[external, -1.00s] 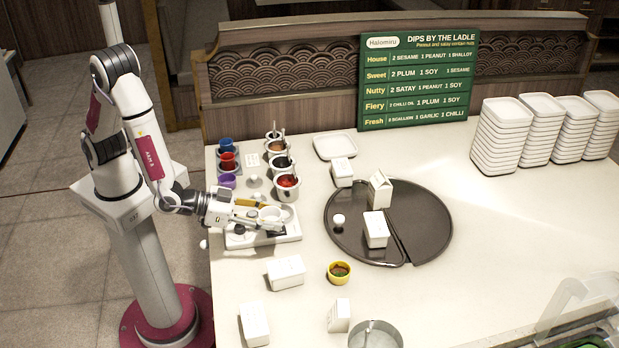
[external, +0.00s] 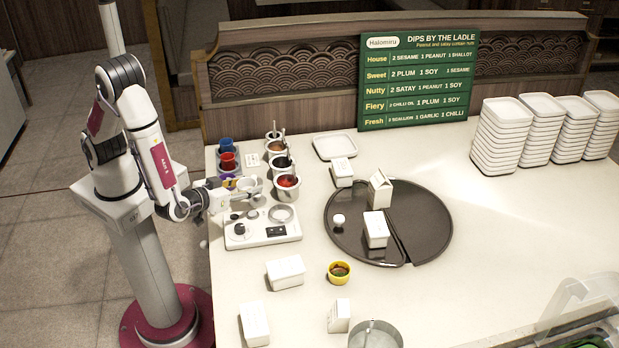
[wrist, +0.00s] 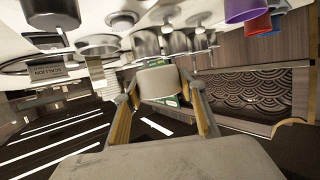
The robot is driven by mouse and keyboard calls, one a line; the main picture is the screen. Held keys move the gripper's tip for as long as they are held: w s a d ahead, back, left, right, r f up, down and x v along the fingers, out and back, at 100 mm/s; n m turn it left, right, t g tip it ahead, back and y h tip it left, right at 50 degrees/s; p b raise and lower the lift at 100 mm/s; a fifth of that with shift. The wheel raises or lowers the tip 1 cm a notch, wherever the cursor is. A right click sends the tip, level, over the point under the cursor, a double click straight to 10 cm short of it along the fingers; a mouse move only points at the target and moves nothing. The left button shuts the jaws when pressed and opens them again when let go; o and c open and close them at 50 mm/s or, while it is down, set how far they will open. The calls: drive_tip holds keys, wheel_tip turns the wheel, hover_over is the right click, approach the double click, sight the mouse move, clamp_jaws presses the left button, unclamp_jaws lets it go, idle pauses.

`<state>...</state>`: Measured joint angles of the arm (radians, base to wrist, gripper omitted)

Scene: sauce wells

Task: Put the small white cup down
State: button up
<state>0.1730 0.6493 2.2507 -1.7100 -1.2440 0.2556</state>
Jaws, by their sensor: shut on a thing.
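The small white cup (external: 252,183) is in my gripper (external: 248,188), held above the counter just behind the white countertop device (external: 263,236). It is left of the metal pot with red sauce (external: 287,188). In the wrist view the cup (wrist: 160,82) is a pale shape between the two fingers, which press on its sides. The cup's inside and underside are hard to make out. The round ring (external: 282,213) on the device is bare.
Coloured cups, including a red one (external: 228,160), and several metal sauce pots stand close behind my gripper. A dark round tray (external: 430,220) with white cartons is to the right. A yellow bowl (external: 340,273) and white boxes are in front.

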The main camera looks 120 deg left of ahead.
drive_tip(key=s+n+g, duration=0.3)
drive_tip(key=s+g, duration=0.1)
drive_tip(key=s, duration=0.4)
drive_tip(key=shift+s+r+n, duration=0.2)
drive_tip(key=shift+r+n, duration=0.1)
drive_tip(key=shift+r, duration=0.15)
drive_tip(key=shift+f, duration=0.15)
drive_tip(key=shift+f, duration=2.8)
drive_tip(key=shift+f, duration=1.85)
drive_tip(key=shift+f, duration=0.2)
drive_tip(key=o, duration=1.1)
